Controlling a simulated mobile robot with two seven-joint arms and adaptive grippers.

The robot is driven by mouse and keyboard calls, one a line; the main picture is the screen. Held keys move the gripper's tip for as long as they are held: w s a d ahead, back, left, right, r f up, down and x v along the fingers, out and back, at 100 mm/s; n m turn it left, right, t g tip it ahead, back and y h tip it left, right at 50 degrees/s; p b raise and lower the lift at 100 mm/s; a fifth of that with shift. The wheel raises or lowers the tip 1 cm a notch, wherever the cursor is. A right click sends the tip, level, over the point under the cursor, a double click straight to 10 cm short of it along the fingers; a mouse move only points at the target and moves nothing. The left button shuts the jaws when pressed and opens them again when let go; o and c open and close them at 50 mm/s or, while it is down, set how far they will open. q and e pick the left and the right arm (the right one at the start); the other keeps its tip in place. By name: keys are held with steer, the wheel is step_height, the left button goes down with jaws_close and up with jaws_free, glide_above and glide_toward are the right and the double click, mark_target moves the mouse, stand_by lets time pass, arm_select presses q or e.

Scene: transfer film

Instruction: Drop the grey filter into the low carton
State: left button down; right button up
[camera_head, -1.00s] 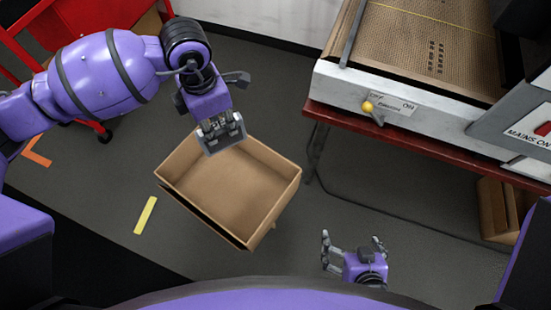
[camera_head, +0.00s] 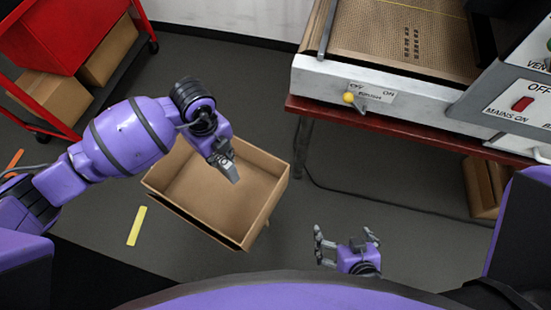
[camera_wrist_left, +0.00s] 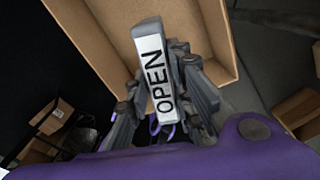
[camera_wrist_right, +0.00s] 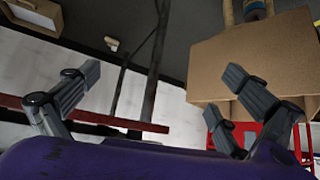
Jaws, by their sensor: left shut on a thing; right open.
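The low carton (camera_head: 204,197) is an open brown box, tilted in the head view, with a bare inside. My left gripper (camera_head: 224,157) is over the carton's opening, toward its far side. It is shut on the grey filter (camera_head: 231,173), a small grey block. In the left wrist view the filter (camera_wrist_left: 147,29) shows a white label reading OPEN, between the fingers (camera_wrist_left: 160,95), with the carton's inside (camera_wrist_left: 110,45) behind it. My right gripper (camera_head: 346,243) is open and empty, right of the carton. The carton's outer wall (camera_wrist_right: 250,70) shows in the right wrist view.
A machine with a mesh bed (camera_head: 395,35) stands on a red-framed table (camera_head: 400,130) at the right. A red cart (camera_head: 65,35) with brown boxes (camera_head: 55,98) is at the upper left. A yellow strip (camera_head: 137,226) lies on the floor left of the carton.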

arm_select(q)
steer(key=f+b, duration=0.1)
steer(key=f, duration=0.1)
steer(key=f+b, duration=0.1)
steer(key=f, duration=0.1)
steer(key=shift+s+f, duration=0.2)
steer(key=shift+f, duration=0.2)
steer(key=shift+f+b, duration=0.25)
steer(key=shift+b, duration=0.2)
steer(key=shift+w, duration=0.15)
steer(key=c, duration=1.5)
jaws_free()
steer(key=shift+o, duration=0.2)
steer(key=shift+r, duration=0.15)
step_height(320, 180, up, 12)
steer(key=shift+f, duration=0.1)
arm_select(e)
steer(key=f, duration=0.2)
steer(key=s+d+f, duration=0.1)
